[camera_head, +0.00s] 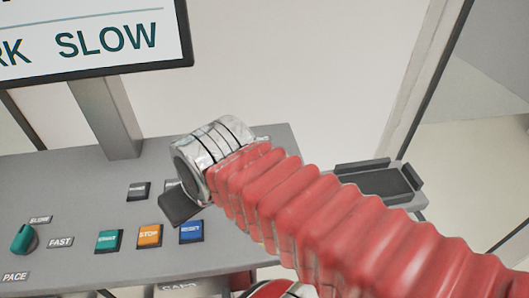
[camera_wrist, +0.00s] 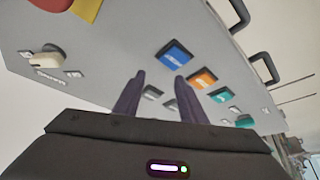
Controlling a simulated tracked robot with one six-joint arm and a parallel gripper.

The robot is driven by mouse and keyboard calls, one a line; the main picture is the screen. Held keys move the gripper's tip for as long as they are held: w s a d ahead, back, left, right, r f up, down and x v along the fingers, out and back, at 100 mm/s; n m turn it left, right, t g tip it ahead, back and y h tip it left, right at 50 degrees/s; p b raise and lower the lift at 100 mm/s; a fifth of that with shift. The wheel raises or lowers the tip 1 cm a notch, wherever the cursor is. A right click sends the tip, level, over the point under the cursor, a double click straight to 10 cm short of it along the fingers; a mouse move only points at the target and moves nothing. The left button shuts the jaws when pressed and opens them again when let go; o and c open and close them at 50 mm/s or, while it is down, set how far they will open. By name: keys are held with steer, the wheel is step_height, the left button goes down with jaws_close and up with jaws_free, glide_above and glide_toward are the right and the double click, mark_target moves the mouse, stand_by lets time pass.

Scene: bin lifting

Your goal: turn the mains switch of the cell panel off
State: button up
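A pale rotary knob (camera_wrist: 47,60) sits on the grey panel at the left in the wrist view, with small labels around it too blurred to read. It looks like the mains switch, and its setting cannot be told. It does not show in the head view, where my arm covers that side. My gripper (camera_wrist: 157,88) is open and empty, its two dark fingers apart over the panel, near the blue button and away from the pale knob. In the head view my wrist hangs over the panel (camera_head: 70,190), with the fingers hidden.
Blue (camera_head: 191,232), orange (camera_head: 149,236) and teal (camera_head: 108,241) buttons lie in a row, with a green pace knob (camera_head: 24,239) left of them. A red button (camera_wrist: 50,4) on yellow is in the wrist view's top left. A screen (camera_head: 85,40) stands behind the panel.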

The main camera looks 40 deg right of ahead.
steer(key=d+m, duration=0.1)
steer(key=d, duration=0.1)
steer(key=w+d, duration=0.1)
steer(key=w+d+m+g+h, duration=0.1)
steer(key=d, duration=0.1)
steer(key=shift+w+d+r+m, duration=0.2)
steer(key=shift+d+r+m, duration=0.05)
steer(key=shift+d+m, duration=0.05)
steer(key=d+r+m+g, duration=0.2)
steer(key=d+r+m, duration=0.3)
steer(key=d, duration=0.3)
steer(key=w+d+r+m+g+y, duration=0.1)
steer(key=d+r+m+g, duration=0.1)
steer(key=d+r+m, duration=0.3)
steer(key=d+m, duration=0.3)
steer(key=shift+d+g, duration=0.2)
steer(key=shift+g, duration=0.1)
steer(key=shift+w+f, duration=0.1)
step_height(320, 180, down, 14)
steer(key=shift+r, duration=0.1)
steer(key=shift+c, duration=0.4)
